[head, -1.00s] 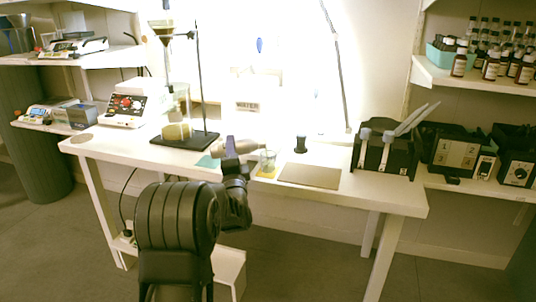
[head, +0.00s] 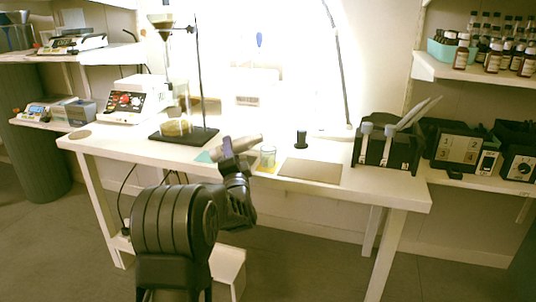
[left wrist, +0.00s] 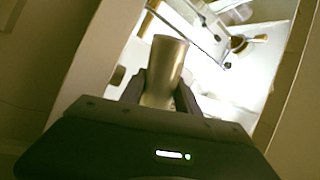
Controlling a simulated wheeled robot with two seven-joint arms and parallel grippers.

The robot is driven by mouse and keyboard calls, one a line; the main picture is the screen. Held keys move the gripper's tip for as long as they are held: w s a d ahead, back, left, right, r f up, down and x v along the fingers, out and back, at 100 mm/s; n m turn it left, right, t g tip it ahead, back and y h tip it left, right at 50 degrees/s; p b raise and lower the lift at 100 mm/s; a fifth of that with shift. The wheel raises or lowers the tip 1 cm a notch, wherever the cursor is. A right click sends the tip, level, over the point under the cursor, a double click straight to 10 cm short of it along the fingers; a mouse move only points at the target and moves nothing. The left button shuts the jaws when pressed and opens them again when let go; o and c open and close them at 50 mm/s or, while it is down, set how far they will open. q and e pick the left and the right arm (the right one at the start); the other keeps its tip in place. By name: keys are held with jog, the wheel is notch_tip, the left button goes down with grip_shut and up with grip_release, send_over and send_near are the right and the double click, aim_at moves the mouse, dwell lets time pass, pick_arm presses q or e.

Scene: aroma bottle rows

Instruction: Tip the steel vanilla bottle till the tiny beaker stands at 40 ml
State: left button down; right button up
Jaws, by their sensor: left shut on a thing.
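The steel vanilla bottle (head: 240,145) is held in my left gripper (head: 228,150) above the table, tilted close to level with its narrow end to the right. In the left wrist view its metal body (left wrist: 163,72) stands between the two fingers of my gripper (left wrist: 160,90). The tiny beaker (head: 268,157) is a small clear cup on the table, just right of and below the bottle's mouth. A yellow patch shows at its base. I cannot make out its level or any stream. My right gripper is in neither view.
A flat tan board (head: 311,170) lies right of the beaker, with a small dark jar (head: 301,139) behind it. A stand with a funnel (head: 162,22) is at the back left. A black rack (head: 386,150) stands at the right end of the white table (head: 350,198).

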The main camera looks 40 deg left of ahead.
aim_at(235, 141)
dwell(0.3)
pick_arm(q)
jog(key=n, duration=0.1)
jog(key=n+g, duration=0.1)
jog(key=n, duration=0.1)
jog(key=w+d+r+n, duration=0.1)
jog(key=shift+n+y, duration=0.3)
jog(key=shift+n, duration=0.1)
jog(key=shift+w+d+r+n+g, duration=0.15)
jog(key=shift+n+g, duration=0.45)
jog(key=shift+n, duration=0.6)
jog(key=r+n+p, duration=0.1)
jog(key=n, duration=0.1)
jog(key=r+n+g+p, duration=0.1)
jog(key=n, duration=0.1)
jog(key=shift+s+n, duration=0.2)
jog(key=shift+n, duration=0.7)
jog(key=shift+f+g, duration=0.1)
jog(key=shift+g, duration=0.2)
jog(key=shift+n, duration=0.3)
